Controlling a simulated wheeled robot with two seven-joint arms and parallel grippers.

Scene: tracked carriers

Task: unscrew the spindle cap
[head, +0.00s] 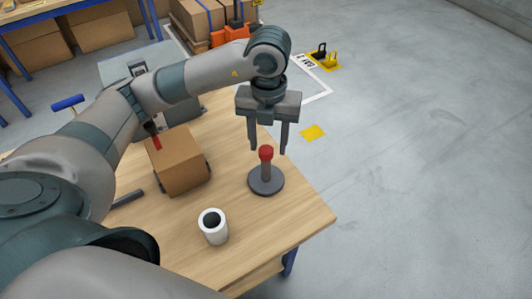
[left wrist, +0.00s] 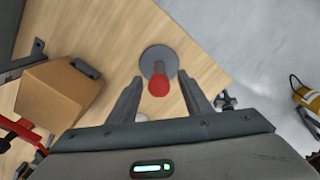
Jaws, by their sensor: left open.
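The red spindle cap (head: 266,152) sits on top of an upright grey spindle (head: 266,170). The spindle stands on a round dark base (head: 266,181) near the right edge of the wooden table. My left gripper (head: 268,150) is open and points down over the cap, with a finger to either side of it in the head view. In the left wrist view the red cap (left wrist: 159,86) shows between the two open fingers (left wrist: 164,88). I cannot tell whether the fingers touch the cap. My right gripper is not in view.
A white cup (head: 214,232) stands near the table's (head: 290,215) front edge. A cardboard box (head: 177,163) lies left of the spindle. Grey floor with a yellow patch (head: 313,132) is beyond the table's right edge.

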